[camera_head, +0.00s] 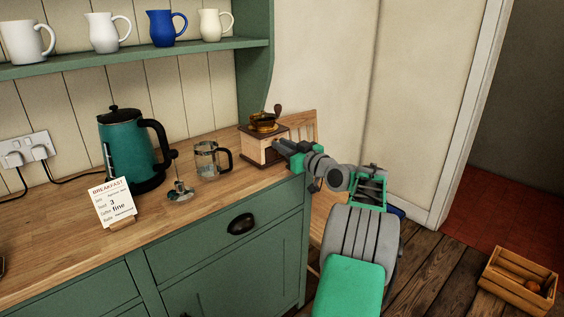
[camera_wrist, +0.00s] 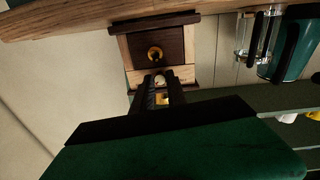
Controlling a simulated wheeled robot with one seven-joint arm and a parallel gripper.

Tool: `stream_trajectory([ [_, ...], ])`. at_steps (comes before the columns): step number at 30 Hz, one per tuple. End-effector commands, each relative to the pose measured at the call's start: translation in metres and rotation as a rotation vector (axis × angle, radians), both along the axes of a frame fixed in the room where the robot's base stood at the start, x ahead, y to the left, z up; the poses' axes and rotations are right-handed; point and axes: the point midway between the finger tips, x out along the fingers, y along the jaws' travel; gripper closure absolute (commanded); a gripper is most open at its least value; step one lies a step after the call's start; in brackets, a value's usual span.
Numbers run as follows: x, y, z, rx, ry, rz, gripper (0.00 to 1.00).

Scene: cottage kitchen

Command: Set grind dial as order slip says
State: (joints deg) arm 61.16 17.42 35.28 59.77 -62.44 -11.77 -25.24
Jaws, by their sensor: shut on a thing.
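The coffee grinder (camera_head: 262,145) stands on the counter's right end, a pale wooden box with dark trim, brass top and crank. In the wrist view it appears upside down, its dark drawer front (camera_wrist: 145,47) bearing a brass knob. My gripper (camera_head: 281,147) is at the grinder's right-hand side in the head view. In the wrist view its fingers are shut on a small pale grind dial (camera_wrist: 160,81), mostly hidden between them. The dial's setting cannot be read. The order slip (camera_head: 113,203) stands on a wooden holder, headed BREAKFAST; its coffee line reads "fine".
A glass press jug (camera_head: 207,161), a metal plunger (camera_head: 180,191) and a teal kettle (camera_head: 128,148) stand left of the grinder. A chair (camera_head: 303,124) is behind the counter's end. A wooden crate (camera_head: 519,281) lies on the floor at right.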

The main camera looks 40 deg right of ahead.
Motion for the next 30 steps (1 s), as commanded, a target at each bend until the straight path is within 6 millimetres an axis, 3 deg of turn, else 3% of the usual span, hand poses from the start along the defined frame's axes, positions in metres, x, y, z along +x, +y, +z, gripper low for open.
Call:
stream_trajectory([
  [1, -0.0001, -0.0001, -0.0116, -0.048, -0.005, -0.001, 1.00],
  [3, -0.0001, -0.0002, -0.0122, -0.113, -0.006, -0.001, 1.00],
  [30, 0.0002, -0.0015, -0.0060, -0.966, -0.028, 0.000, 1.00],
])
